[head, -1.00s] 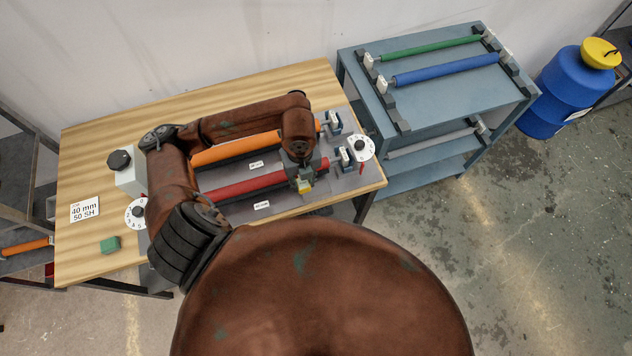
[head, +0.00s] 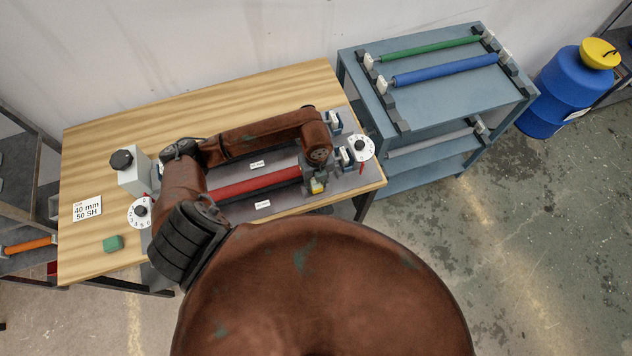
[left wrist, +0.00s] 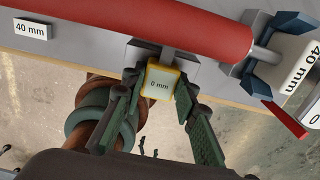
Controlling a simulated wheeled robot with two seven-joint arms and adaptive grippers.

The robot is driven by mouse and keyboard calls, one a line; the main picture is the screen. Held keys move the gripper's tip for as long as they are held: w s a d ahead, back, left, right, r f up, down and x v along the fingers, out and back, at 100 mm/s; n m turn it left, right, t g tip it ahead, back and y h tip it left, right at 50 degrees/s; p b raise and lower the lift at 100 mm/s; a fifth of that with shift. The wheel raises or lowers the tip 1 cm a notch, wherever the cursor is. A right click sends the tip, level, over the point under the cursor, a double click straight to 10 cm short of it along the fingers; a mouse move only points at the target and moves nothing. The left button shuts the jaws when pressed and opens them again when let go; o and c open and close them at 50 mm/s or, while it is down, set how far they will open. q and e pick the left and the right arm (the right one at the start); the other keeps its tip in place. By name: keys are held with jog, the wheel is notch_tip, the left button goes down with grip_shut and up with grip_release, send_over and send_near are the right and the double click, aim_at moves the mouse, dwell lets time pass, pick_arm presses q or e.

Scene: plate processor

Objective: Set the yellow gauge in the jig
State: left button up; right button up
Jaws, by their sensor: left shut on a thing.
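The yellow gauge (left wrist: 160,82) is a small block with a yellow rim and a pale face marked "0 mm". In the left wrist view it is between the fingers of my left gripper (left wrist: 158,100), which is shut on it. The gauge also shows in the head view (head: 317,187), near the right end of the red roller (head: 255,184). A grey block (left wrist: 142,50) sits just beyond the gauge, under the red roller's edge. I cannot tell whether the gauge touches or is seated in it. My right gripper is not in view.
A white dial (head: 361,149) and blue clamp parts (left wrist: 290,25) stand at the roller's right end, with a red lever (left wrist: 285,118). A second dial (head: 140,211) and a green block (head: 113,243) are at left. A blue-grey rack (head: 430,100) stands close on the right.

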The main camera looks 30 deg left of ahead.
aim_at(316, 184)
pick_arm(q)
jog(key=shift+f, duration=0.1)
jog(key=shift+f, duration=0.25)
jog(key=o, duration=1.2)
jog(key=shift+c, duration=0.2)
jog(key=shift+r, duration=0.15)
notch_tip(316, 184, up, 12)
jog(key=shift+r+b, duration=0.25)
jog(key=shift+b, duration=0.2)
